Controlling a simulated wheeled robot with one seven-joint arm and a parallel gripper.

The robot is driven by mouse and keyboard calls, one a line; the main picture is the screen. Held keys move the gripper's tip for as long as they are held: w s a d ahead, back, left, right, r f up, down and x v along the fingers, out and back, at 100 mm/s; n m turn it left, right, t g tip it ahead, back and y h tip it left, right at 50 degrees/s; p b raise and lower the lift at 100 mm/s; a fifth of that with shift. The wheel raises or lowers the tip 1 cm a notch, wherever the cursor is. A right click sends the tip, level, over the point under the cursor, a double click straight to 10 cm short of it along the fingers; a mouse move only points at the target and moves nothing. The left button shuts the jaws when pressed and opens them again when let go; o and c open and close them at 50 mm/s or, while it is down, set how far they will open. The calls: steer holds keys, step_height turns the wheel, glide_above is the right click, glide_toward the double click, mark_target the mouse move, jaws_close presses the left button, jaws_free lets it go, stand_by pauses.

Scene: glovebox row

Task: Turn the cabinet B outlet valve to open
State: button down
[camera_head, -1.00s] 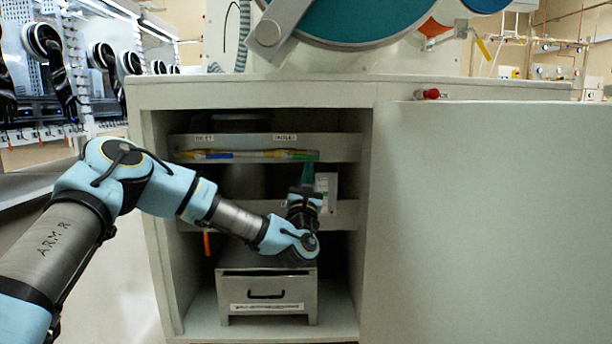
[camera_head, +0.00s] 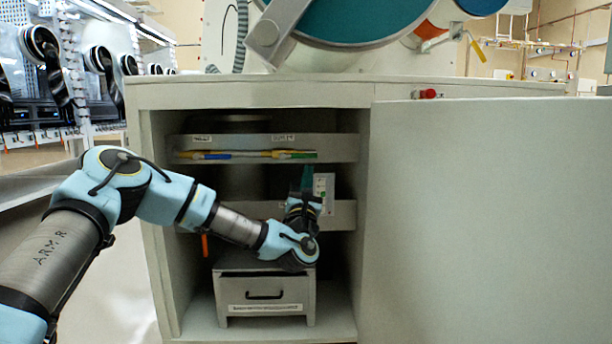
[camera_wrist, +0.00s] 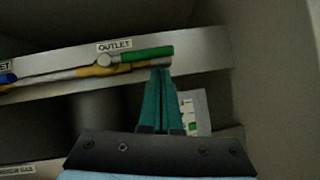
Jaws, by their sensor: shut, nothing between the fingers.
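The outlet valve's green handle (camera_wrist: 148,53) is at the right end of a yellow-sleeved pipe, under the OUTLET label (camera_wrist: 115,46) in the wrist view. The handle points right, roughly in line with the pipe. In the head view the green handle (camera_head: 298,155) shows small on the upper rail in the open cabinet. My gripper (camera_wrist: 160,72) is shut and empty, with its green fingertips just below the handle's middle; whether they touch it I cannot tell. In the head view my gripper (camera_head: 306,168) points up below the rail.
A metal drawer box (camera_head: 265,292) stands on the cabinet floor under my wrist. A pale panel (camera_wrist: 192,112) with a green mark is right behind my fingers. Cabinet walls close in at both sides.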

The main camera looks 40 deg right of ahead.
steer(key=d+f+p+v, duration=0.1)
steer(key=p+v, duration=0.1)
steer(key=v, duration=0.9)
steer(key=shift+s+f, duration=0.3)
steer(key=shift+f, duration=0.25)
steer(key=shift+d, duration=0.15)
